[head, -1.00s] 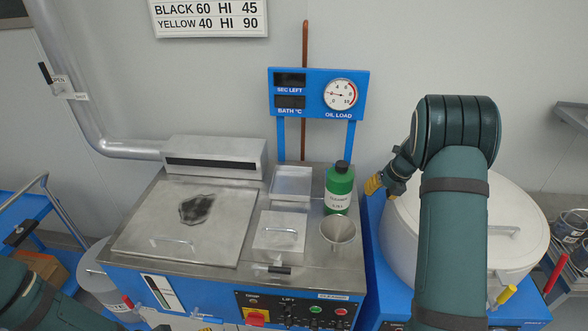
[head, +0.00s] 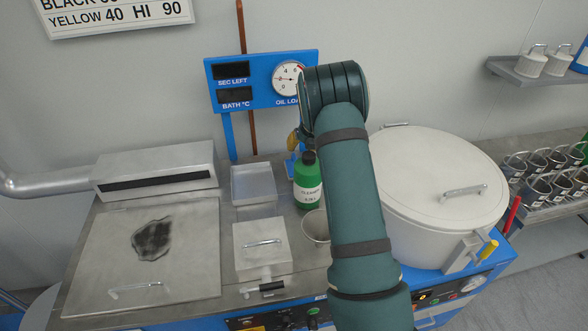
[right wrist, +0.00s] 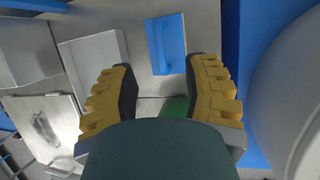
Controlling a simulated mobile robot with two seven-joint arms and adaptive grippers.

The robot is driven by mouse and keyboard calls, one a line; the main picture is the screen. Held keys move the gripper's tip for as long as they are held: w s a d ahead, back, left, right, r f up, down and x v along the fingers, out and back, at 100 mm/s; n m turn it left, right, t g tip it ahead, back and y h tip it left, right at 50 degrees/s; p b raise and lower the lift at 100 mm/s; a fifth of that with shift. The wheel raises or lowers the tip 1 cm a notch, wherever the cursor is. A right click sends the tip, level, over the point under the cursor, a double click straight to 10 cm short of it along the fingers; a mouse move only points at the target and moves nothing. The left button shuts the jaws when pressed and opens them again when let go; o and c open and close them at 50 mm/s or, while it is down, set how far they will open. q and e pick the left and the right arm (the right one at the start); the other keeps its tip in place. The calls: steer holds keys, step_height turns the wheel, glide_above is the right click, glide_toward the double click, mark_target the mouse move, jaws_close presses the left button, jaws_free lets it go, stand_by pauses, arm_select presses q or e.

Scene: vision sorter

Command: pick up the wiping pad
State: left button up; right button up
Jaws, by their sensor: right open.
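A blue block with a raised strip, which looks like the wiping pad (right wrist: 170,42), lies on the steel deck in the right wrist view. In the head view a bit of blue shows behind the green bottle, but I cannot tell whether it is the pad. My right gripper (right wrist: 163,85) is open and empty, its yellow fingers spread above the deck, with the pad ahead of and between their lines. In the head view my right gripper (head: 293,143) shows only as a yellow fingertip, mostly hidden by my arm. My left gripper is out of view.
The green bottle (head: 308,184) and a funnel (head: 316,226) stand close to my right arm. A shallow metal tray (head: 253,184) lies left of them. The gauge panel (head: 232,105) rises behind. A white lidded vat (head: 420,190) stands to the right.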

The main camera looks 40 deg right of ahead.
mark_target(295, 157)
steer(key=x, duration=0.3)
steer(key=shift+f, duration=0.1)
steer(key=shift+x, duration=2.7)
steer(key=shift+a, duration=0.1)
jaws_close()
